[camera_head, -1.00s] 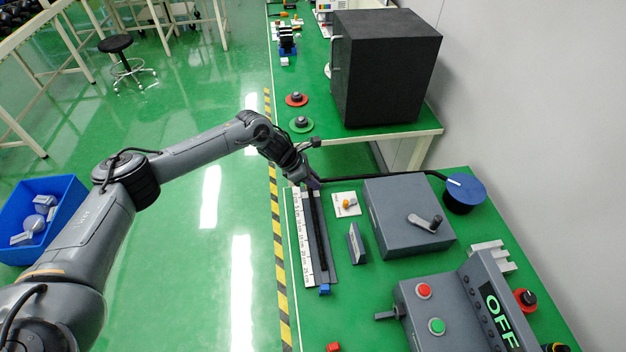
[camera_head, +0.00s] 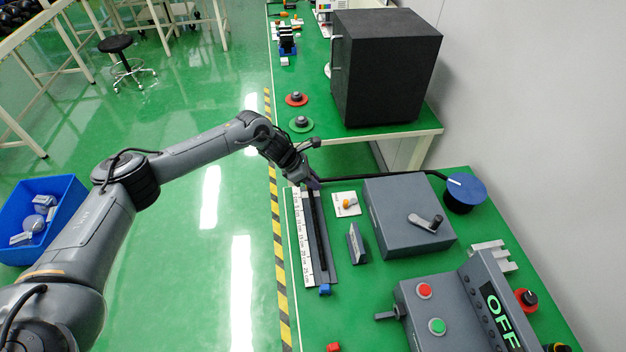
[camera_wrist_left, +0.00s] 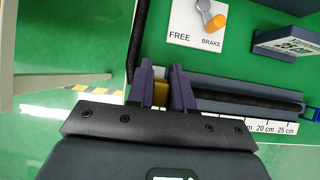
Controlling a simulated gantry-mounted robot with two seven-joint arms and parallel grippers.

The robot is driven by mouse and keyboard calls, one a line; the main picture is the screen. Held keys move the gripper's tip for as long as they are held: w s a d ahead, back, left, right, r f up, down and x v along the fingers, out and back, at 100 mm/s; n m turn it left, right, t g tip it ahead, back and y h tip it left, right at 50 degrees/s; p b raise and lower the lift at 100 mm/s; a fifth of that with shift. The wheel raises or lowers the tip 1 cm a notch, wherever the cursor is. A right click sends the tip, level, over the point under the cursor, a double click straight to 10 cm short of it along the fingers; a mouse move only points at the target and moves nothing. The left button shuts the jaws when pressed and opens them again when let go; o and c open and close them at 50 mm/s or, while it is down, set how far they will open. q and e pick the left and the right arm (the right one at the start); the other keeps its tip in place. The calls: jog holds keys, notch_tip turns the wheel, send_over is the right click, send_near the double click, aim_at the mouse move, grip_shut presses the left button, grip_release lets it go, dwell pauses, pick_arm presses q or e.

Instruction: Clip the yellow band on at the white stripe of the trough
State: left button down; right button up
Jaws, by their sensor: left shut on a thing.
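My left gripper (camera_head: 314,184) is at the far end of the dark grey trough (camera_head: 328,262) in the head view. In the left wrist view its two purple fingers (camera_wrist_left: 161,92) are shut on the yellow band (camera_wrist_left: 160,94), which shows between them. The trough (camera_wrist_left: 225,84) runs to the right from the fingers, with a black cable (camera_wrist_left: 250,99) lying along it. The fingers hide the near part of the cable and trough, so I cannot tell whether the band touches them. My right gripper is out of view.
A numbered white ruler (camera_head: 307,250) lies along the trough, with a blue block (camera_head: 325,289) at its near end. The FREE/BRAKE plate (camera_head: 347,204), a grey crank box (camera_head: 400,225) and a blue reel (camera_head: 465,193) are to the right. The cable runs from the reel.

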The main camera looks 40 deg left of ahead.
pick_arm(q)
jog(key=shift+f+b, duration=0.55)
jog(key=shift+f, duration=0.25)
pick_arm(e)
jog(key=shift+f, duration=0.6)
pick_arm(q)
jog(key=shift+s+f+b, duration=0.1)
jog(key=shift+f+b, duration=0.5)
jog(key=shift+f, duration=0.2)
pick_arm(e)
jog(key=shift+f, duration=0.1)
pick_arm(q)
jog(key=shift+r, duration=0.2)
jog(key=shift+r+p, duration=0.8)
jog(key=shift+r, duration=0.15)
pick_arm(e)
jog(key=shift+r, duration=0.25)
pick_arm(q)
jog(key=shift+r, duration=0.3)
pick_arm(e)
jog(key=shift+d+r, duration=0.1)
jog(key=shift+r, duration=0.05)
pick_arm(q)
jog(key=shift+f, duration=0.35)
pick_arm(e)
jog(key=shift+f, duration=0.25)
pick_arm(q)
jog(key=shift+f, duration=0.1)
